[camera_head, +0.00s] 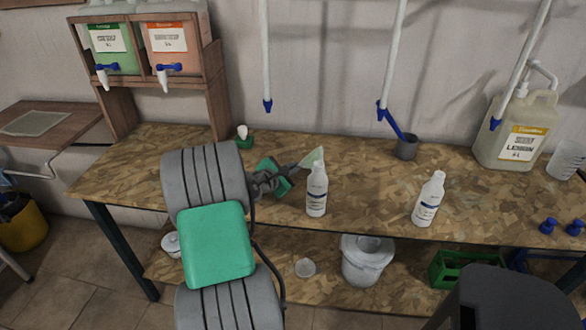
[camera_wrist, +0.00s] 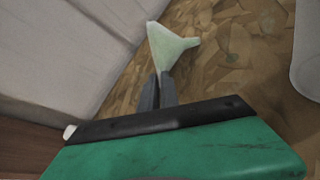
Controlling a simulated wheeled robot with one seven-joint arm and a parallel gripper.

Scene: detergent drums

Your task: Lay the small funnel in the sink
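The small funnel is pale green and translucent. In the wrist view the funnel (camera_wrist: 168,45) is at the fingertips of my gripper (camera_wrist: 160,82), its wide rim by the fingers and its spout pointing right. The fingers are closed together on its rim. In the head view the funnel (camera_head: 311,160) shows above the bench, partly behind a white bottle's top, with my gripper (camera_head: 299,167) just left of it. At the far left, a brown counter with a grey-green inset (camera_head: 35,123) and a pipe below looks like the sink; its depth is unclear.
A white bottle (camera_head: 316,192) stands close by the funnel, another (camera_head: 428,200) further right. A dispenser rack (camera_head: 150,75) stands at the bench's left end, between bench and counter. Hoses hang over the bench (camera_head: 370,170). A yellow bucket (camera_head: 24,228) is under the counter.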

